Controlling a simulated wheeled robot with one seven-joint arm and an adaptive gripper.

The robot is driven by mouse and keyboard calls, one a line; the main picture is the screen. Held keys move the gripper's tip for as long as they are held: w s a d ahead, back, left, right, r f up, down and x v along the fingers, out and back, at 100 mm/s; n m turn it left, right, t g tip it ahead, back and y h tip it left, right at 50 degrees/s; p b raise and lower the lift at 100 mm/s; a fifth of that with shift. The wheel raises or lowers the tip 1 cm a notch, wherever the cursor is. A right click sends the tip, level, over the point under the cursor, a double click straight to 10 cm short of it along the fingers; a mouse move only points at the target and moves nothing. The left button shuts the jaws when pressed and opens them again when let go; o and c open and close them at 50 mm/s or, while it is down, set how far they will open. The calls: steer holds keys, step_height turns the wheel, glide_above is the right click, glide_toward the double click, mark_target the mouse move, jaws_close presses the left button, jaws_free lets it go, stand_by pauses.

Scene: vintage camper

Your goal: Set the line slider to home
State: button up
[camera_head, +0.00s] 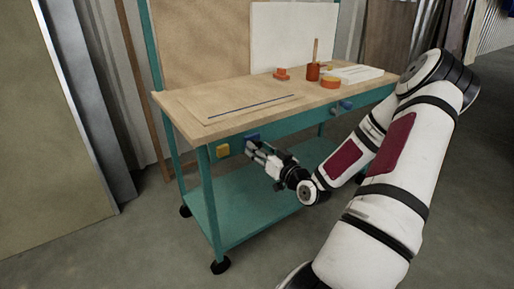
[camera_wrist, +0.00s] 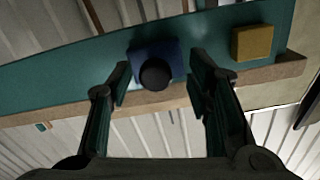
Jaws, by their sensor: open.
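A blue square block with a round black knob (camera_wrist: 155,74) is on the teal front rail of the workbench; its blue part (camera_head: 252,137) shows above my gripper in the head view. My gripper (camera_head: 254,149) is open in front of this rail. In the wrist view its two fingertips (camera_wrist: 160,84) stand on either side of the black knob, with gaps; I cannot tell the depth left to it. A yellow square block (camera_head: 222,150) is beside the blue one, also seen in the wrist view (camera_wrist: 252,43). No label marks which part is the line slider.
The wooden benchtop (camera_head: 180,104) bears a thin board with a dark line (camera_head: 252,105), orange pieces (camera_head: 281,74) and a red holder (camera_head: 313,72). Another blue piece (camera_head: 346,105) is farther right on the rail. A teal lower shelf (camera_head: 235,210) lies below my gripper.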

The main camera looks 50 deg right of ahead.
steer(key=v, duration=1)
steer(key=shift+s+a, duration=0.15)
steer(key=shift+a, duration=0.05)
steer(key=w+a+f+n+g+y, duration=0.2)
steer(key=w+a+f+n+g, duration=0.2)
steer(key=g, duration=0.3)
steer(key=s+a+r+g+h, duration=0.1)
steer(key=s+a+r+g, duration=0.25)
steer(key=a+r, duration=0.25)
steer(key=s+a+r+g+h, duration=0.1)
steer(key=s+a+r+g, duration=0.1)
steer(key=a+r+g, duration=0.3)
steer(key=s+a+r+g+y, duration=0.1)
steer(key=s+a+r, duration=0.2)
steer(key=s+a, duration=0.3)
steer(key=s+a+r+n+y, duration=0.1)
steer(key=s+a+r+y, duration=0.15)
steer(key=s+a, duration=0.35)
steer(key=s+a+r+g+y, duration=0.1)
steer(key=s+a+r, duration=0.2)
steer(key=s+a, duration=0.3)
step_height(320, 180, up, 27)
steer(key=t+p, duration=0.4)
steer(key=p, duration=2.1)
steer(key=shift+d+p, duration=0.3)
steer(key=shift+p, duration=0.05)
